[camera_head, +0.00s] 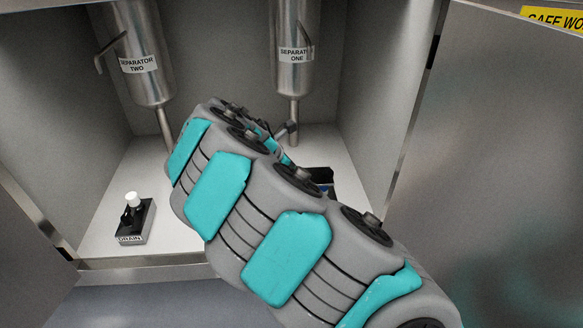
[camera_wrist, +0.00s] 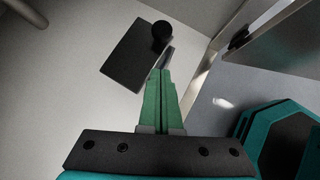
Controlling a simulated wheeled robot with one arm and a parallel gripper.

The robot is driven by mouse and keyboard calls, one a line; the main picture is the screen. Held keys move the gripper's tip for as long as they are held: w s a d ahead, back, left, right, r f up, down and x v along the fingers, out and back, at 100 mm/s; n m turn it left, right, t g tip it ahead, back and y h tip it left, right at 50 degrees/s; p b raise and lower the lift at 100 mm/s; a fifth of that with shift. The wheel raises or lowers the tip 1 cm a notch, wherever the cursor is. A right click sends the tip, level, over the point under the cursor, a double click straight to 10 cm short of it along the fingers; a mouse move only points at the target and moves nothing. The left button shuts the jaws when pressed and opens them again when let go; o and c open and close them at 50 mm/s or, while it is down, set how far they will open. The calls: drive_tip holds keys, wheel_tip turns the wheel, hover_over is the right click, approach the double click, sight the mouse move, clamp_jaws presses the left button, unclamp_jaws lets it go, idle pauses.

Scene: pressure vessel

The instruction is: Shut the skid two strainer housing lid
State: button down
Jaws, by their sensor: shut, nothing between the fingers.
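No strainer housing or lid marked skid two can be made out in either view. In the wrist view, my gripper (camera_wrist: 162,75) has its green fingers together with nothing between them. Their tips are close to the right edge of a dark flat box (camera_wrist: 132,58) with a round black knob (camera_wrist: 162,31); I cannot tell whether they touch it. In the head view, my arm crosses the middle and hides most of my gripper. A dark object (camera_head: 318,176) shows partly behind the arm, on the cabinet floor.
Separator two (camera_head: 138,60) and separator one (camera_head: 294,45) hang at the cabinet back. A box labelled drain (camera_head: 131,222) with a white knob stands on the floor at left. An open door (camera_head: 490,150) is at right. The left floor is mostly clear.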

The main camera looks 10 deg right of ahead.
sight(324, 173)
drive_tip(key=d, duration=0.1)
drive_tip(key=w+d+f, duration=0.1)
drive_tip(key=d, duration=0.1)
drive_tip(key=w+d+f, duration=0.1)
drive_tip(key=d, duration=0.1)
drive_tip(key=shift+w+f, duration=0.1)
drive_tip(key=shift+f, duration=0.1)
drive_tip(key=shift+w+d+r+n+p, duration=0.3)
drive_tip(key=shift+d+p, duration=0.1)
drive_tip(key=shift+p, duration=0.7)
drive_tip(key=shift+d+f+t, duration=0.2)
drive_tip(key=shift+f+t, duration=0.1)
drive_tip(key=shift+f, duration=0.05)
